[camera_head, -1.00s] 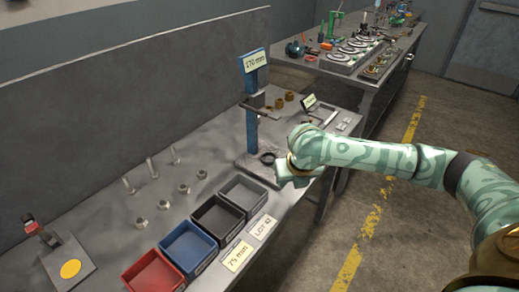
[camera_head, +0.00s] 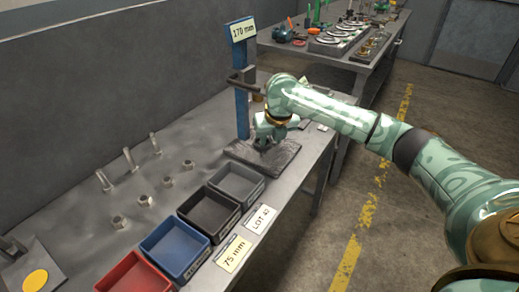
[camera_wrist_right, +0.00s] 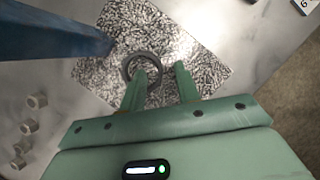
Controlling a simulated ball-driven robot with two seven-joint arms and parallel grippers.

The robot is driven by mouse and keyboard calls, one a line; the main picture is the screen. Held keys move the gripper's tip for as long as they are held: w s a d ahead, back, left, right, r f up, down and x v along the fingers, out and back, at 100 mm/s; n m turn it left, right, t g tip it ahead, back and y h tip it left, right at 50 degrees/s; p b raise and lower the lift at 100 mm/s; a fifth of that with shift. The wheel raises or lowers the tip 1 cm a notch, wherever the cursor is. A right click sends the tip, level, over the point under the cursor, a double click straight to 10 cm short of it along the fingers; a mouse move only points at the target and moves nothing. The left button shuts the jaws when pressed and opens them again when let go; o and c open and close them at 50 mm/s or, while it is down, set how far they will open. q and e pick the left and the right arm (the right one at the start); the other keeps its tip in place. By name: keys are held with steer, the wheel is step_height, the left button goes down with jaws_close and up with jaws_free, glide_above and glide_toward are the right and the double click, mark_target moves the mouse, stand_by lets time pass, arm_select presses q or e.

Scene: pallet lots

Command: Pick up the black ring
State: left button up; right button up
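The black ring (camera_wrist_right: 125,68) lies flat on a speckled grey base plate (camera_wrist_right: 185,45) in the right wrist view. My right gripper (camera_wrist_right: 161,70) is open above the plate. Its left finger overlaps the ring's opening, and its right finger is outside the ring, to the right. I cannot tell whether the fingers touch the ring. In the head view my right gripper (camera_head: 267,138) points down over the base plate (camera_head: 278,160) and hides most of the ring. My left gripper is not in view.
A blue post (camera_head: 242,95) with a 170 mm sign rises at the plate's back edge, close to my right gripper. Grey (camera_head: 258,192), black, blue (camera_head: 172,262) and red bins line the table's front. Several bolts and nuts (camera_head: 167,181) stand at left.

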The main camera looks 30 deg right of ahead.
steer(key=shift+f, duration=0.1)
jaws_close()
stand_by(0.3)
